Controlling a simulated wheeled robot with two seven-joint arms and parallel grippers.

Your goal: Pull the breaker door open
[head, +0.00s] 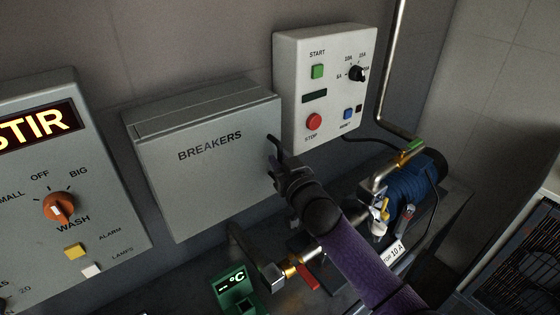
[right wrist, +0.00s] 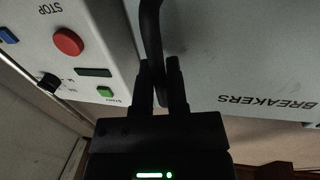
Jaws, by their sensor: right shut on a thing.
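The breaker door (head: 205,165) is the grey front of a wall box marked BREAKERS. It looks closed in the head view, and it shows upside down in the right wrist view (right wrist: 240,60). A dark bar handle (head: 272,141) stands at its right edge; it also shows in the right wrist view (right wrist: 151,35). My right gripper (head: 279,168) is at this handle, with its two fingers (right wrist: 160,78) on either side of the bar, shut on it. The gripper hides the handle's lower part. My left gripper is not in view.
A white start/stop box (head: 330,95) is mounted close to the right of the breaker box. A grey STIR panel (head: 110,210) stands at left. Below are a green temperature display (head: 232,288), a red valve lever (head: 308,276) and a blue motor (head: 410,188).

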